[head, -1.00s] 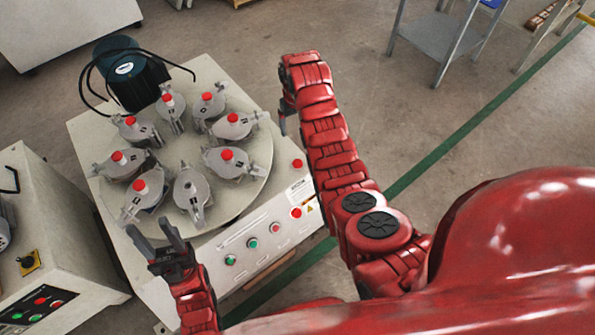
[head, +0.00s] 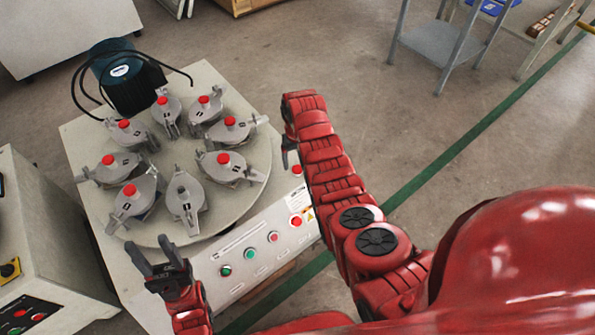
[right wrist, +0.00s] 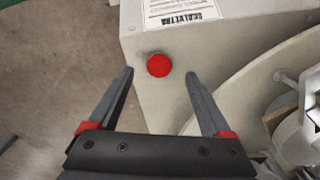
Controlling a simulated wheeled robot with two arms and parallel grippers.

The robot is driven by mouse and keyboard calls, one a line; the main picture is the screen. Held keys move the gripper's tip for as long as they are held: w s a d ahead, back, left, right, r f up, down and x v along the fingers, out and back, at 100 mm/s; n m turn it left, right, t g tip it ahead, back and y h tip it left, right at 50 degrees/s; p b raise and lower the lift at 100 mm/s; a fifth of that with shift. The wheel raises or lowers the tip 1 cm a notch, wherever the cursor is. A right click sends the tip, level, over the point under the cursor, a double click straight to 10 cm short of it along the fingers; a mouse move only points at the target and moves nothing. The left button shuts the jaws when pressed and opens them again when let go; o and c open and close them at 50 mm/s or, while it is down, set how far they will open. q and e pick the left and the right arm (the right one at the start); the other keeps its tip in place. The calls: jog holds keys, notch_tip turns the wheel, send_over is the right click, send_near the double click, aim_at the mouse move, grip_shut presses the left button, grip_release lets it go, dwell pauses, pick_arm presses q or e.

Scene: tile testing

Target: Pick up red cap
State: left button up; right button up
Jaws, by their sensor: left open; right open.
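A round red cap (head: 297,170) sits on the light top of the machine, at its right corner. In the right wrist view the red cap (right wrist: 159,65) lies between and slightly beyond the fingertips, untouched. My right gripper (right wrist: 159,76) is open and empty; in the head view the right gripper (head: 286,153) is mostly hidden by its arm, beside the cap. My left gripper (head: 150,253) is open and empty at the machine's front left edge. Several more red caps, one of them the front left cap (head: 129,190), sit on the grey clamps of the turntable.
The round turntable (head: 240,200) carries several grey clamps; the front clamp (head: 186,205) shows no red cap. A dark motor (head: 125,80) with cables stands behind. Buttons, including a red button (head: 295,221), line the front panel. A grey cabinet (head: 50,230) stands left.

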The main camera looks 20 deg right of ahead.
aim_at(298, 169)
notch_tip(298, 169, down, 4)
jog(key=shift+d+b, duration=0.1)
jog(key=shift+b, duration=0.65)
jog(key=shift+r, duration=0.1)
grip_shut()
